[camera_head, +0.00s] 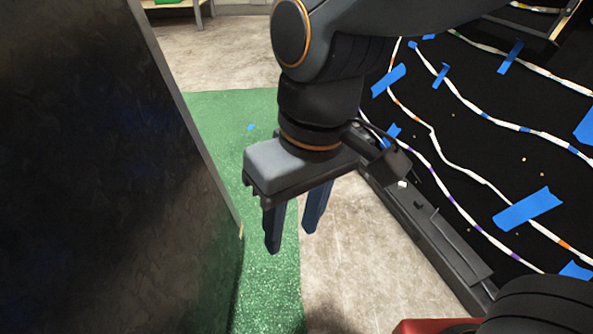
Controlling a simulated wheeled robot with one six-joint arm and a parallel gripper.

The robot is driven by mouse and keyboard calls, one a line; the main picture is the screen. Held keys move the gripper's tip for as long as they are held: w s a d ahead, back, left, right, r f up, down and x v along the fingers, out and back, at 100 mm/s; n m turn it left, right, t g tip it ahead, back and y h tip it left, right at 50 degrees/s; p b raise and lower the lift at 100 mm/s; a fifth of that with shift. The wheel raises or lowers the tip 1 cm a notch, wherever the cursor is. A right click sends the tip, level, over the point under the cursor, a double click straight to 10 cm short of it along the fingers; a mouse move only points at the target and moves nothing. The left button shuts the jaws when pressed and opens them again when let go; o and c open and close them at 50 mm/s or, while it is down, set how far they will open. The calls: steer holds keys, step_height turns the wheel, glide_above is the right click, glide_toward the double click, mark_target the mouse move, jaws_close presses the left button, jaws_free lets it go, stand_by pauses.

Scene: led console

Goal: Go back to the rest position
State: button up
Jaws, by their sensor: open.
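My gripper (292,230) hangs from my arm near the middle of the view, pointing down. Its two dark blue fingers are apart, with nothing between them. It is over the border of a green mat (230,115) and the bare floor (345,265). No LED console can be made out for certain in this view.
A tall dark panel (95,170) with a grey edge fills the left side, close to my gripper. On the right is a black surface (455,150) with white cables and blue tape (528,209), edged by a dark rail (430,235). Bare floor lies between.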

steer(key=shift+r, duration=0.1)
steer(key=shift+d+r+m+p, duration=0.1)
steer(key=shift+r+m+p, duration=0.3)
steer(key=shift+r+p, duration=0.75)
steer(key=shift+r+p, duration=0.3)
steer(key=shift+p, duration=0.05)
steer(key=d+r+m+p, duration=0.2)
steer(key=d+r+p, duration=0.5)
steer(key=p, duration=0.5)
steer(key=d+r+m+h+p, duration=0.1)
steer(key=d+r+m+p, duration=0.1)
steer(key=d+r+p, duration=0.5)
steer(key=d+r+m+p, duration=0.2)
steer(key=d+r+p, duration=0.4)
steer(key=r+p, duration=0.9)
steer(key=shift+d+m+p, duration=0.4)
steer(key=shift+p, duration=1.6)
